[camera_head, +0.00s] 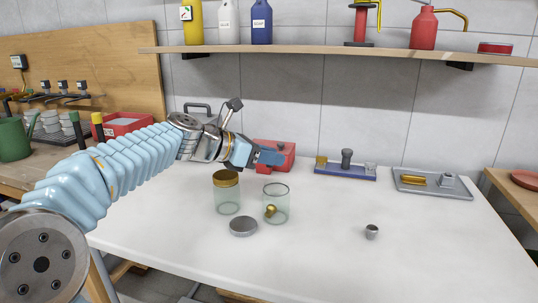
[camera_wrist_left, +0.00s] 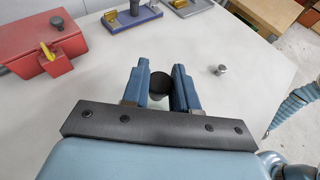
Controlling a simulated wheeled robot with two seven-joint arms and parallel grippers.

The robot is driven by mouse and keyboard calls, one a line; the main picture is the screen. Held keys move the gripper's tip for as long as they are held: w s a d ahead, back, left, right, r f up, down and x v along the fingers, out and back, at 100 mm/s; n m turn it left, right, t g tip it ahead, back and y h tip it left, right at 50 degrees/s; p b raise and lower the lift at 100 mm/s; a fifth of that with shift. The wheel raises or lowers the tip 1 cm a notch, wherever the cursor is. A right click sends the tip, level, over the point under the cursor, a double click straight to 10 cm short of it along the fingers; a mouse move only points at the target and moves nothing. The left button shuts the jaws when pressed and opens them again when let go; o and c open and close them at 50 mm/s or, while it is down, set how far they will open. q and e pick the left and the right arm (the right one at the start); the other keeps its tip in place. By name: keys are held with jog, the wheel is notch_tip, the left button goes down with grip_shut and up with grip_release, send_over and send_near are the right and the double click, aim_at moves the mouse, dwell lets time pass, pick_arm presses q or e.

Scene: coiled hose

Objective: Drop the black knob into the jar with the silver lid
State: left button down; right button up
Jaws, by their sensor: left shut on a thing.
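My left gripper (camera_head: 270,157) is in front of a red box, above the table's back part. In the left wrist view its blue fingers (camera_wrist_left: 160,88) are shut on a black knob (camera_wrist_left: 160,84); the knob is not clearly visible in the head view. An open glass jar (camera_head: 284,212) stands on the table, lower and nearer than the gripper, with a gold piece (camera_head: 270,211) inside. A silver lid (camera_head: 243,226) lies flat in front of the jars. Another glass jar (camera_head: 227,201) wears a gold lid (camera_head: 226,177). My right gripper is not in view.
The red box (camera_head: 286,151) stands behind the gripper. A blue rack (camera_head: 345,173) and a grey tray (camera_head: 408,190) holding metal pieces are farther right. A small grey piece (camera_head: 371,231) lies at front right. A wall shelf (camera_head: 300,54) runs above. The table's front middle is clear.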

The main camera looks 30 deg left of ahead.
pick_arm(q)
jog(key=c, duration=0.8)
grip_release()
jog(key=shift+v, duration=6.9)
